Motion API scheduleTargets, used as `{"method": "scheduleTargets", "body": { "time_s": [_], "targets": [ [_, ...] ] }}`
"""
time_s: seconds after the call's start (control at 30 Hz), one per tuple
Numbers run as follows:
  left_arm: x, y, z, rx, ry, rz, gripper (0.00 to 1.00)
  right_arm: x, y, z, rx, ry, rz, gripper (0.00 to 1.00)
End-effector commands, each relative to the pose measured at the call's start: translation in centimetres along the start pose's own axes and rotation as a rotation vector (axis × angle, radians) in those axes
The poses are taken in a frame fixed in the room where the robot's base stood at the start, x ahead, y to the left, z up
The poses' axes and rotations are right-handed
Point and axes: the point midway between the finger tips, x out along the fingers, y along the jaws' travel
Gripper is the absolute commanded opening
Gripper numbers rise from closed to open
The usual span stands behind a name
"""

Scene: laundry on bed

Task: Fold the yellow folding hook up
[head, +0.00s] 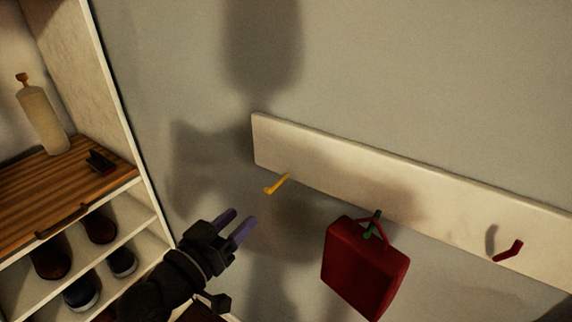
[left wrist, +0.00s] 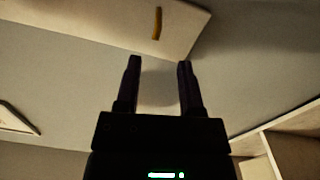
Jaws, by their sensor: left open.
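The yellow folding hook (head: 276,184) sticks out from the lower edge of a pale wall board (head: 330,165), near the board's left end. In the left wrist view the hook (left wrist: 157,23) shows at the top, beyond the fingertips. My left gripper (head: 242,222) is open and empty, below and to the left of the hook and apart from it. Its two fingers also show in the left wrist view (left wrist: 158,62), with a clear gap between them. My right gripper is in neither view.
A red bag (head: 364,268) hangs from a green hook (head: 373,224) right of the yellow one. A red hook (head: 508,251) is farther right, empty. A shelf unit (head: 120,185) with several shoes, a bottle (head: 42,118) and a wooden top stands at left.

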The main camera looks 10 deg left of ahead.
Motion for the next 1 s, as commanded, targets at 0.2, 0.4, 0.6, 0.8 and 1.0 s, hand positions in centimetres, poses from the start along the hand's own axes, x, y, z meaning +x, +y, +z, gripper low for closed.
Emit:
{"method": "scheduleTargets", "body": {
  "time_s": [0.2,0.4,0.6,0.8,1.0],
  "targets": [
    [4.6,0.1,-0.2,-0.003,0.007,0.001,0.50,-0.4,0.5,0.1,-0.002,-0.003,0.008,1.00],
    [8.2,0.0,0.0,-0.002,0.003,0.000,0.50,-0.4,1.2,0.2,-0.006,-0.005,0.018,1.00],
    [9.6,0.0,0.1,-0.001,0.001,-0.001,0.50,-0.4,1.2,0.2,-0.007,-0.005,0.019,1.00],
    [9.7,0.0,0.1,0.000,0.000,-0.001,0.50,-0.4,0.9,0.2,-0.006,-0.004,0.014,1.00],
    [9.6,0.0,0.1,0.000,0.000,-0.001,0.12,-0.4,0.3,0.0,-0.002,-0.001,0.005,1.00]
  ]
}}
